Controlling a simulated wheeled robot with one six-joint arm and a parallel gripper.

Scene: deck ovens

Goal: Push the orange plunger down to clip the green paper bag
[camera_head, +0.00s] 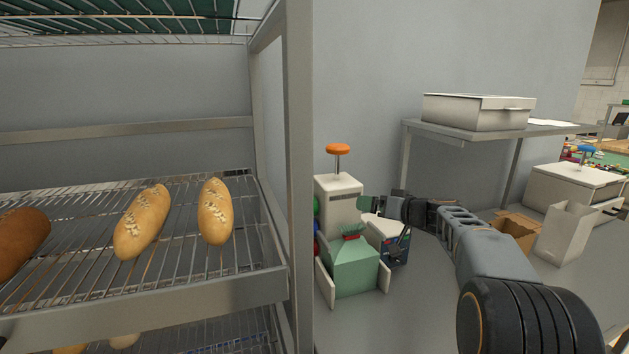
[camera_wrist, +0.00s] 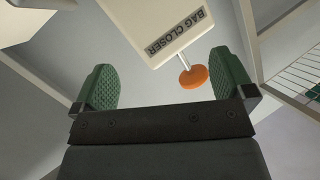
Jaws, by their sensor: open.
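The orange plunger (camera_head: 338,149) is a round knob on a metal rod, standing up from the top of the white bag closer (camera_head: 338,187). The green paper bag (camera_head: 352,268) stands in front of the closer, its gathered top near the closer's base. My gripper (camera_head: 369,202) is just right of the closer in the head view, below the knob's height. In the wrist view my open, empty gripper (camera_wrist: 163,80) has its green fingers apart, and the orange plunger (camera_wrist: 194,77) appears between them, nearer the right finger. The closer's label (camera_wrist: 180,32) reads BAG CLOSER.
A metal rack (camera_head: 290,180) with bread loaves stands close on the left. A small dark blue container (camera_head: 397,252) and a white box are right of the bag. A cardboard box (camera_head: 516,229) is farther right. A shelf (camera_head: 470,131) holding a metal box is at the back.

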